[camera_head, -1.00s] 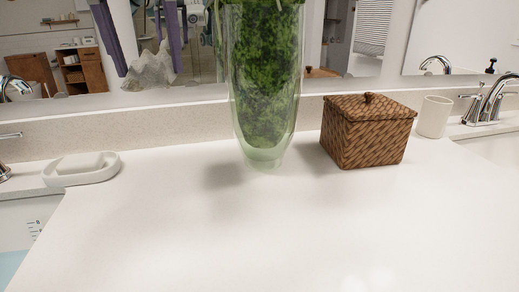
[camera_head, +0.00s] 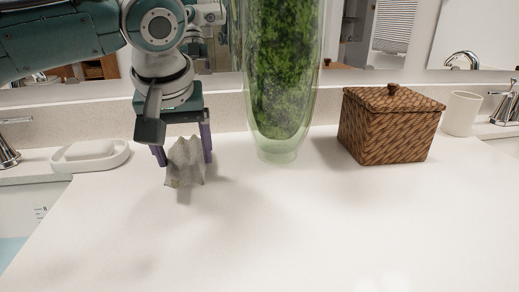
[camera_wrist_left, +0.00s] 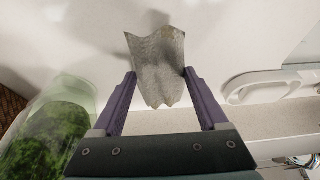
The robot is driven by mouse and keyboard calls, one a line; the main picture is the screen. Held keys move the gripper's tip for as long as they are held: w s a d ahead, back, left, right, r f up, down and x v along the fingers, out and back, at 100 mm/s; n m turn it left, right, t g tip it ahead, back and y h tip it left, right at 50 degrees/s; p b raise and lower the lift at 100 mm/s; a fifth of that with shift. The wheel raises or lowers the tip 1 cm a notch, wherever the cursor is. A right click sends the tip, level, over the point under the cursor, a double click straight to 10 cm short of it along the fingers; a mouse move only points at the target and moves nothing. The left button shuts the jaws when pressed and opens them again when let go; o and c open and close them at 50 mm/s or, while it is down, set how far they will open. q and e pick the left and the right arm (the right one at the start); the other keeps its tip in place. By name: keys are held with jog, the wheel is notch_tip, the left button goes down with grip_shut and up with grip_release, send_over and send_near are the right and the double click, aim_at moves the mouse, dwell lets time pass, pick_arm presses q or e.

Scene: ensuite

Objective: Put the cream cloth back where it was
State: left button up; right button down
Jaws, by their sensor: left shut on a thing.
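The cream cloth (camera_head: 186,165) looks greyish and crumpled. It hangs between the two purple fingers of my left gripper (camera_head: 184,158), over the white counter (camera_head: 270,225). Its lower edge is close to the counter top; I cannot tell whether it touches. In the left wrist view the cloth (camera_wrist_left: 157,65) spreads between and beyond the fingertips of the left gripper (camera_wrist_left: 160,75), with its shadow on the counter beside it. My right gripper is in neither view.
A white soap dish (camera_head: 90,157) with soap is left of the cloth, beside a basin. A tall green glass vase (camera_head: 279,150) with foliage stands close on the right. A lidded wicker box (camera_head: 388,130) and white cup (camera_head: 461,113) are farther right. The front counter is clear.

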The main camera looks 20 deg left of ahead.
pick_arm(q)
jog(key=shift+f, duration=1.3)
jog(key=o, duration=1.1)
jog(key=shift+f, duration=0.1)
jog(key=shift+r, duration=0.2)
jog(key=p+v, duration=0.2)
jog(key=v, duration=1)
jog(key=shift+w+p, duration=0.1)
jog(key=shift+p, duration=0.25)
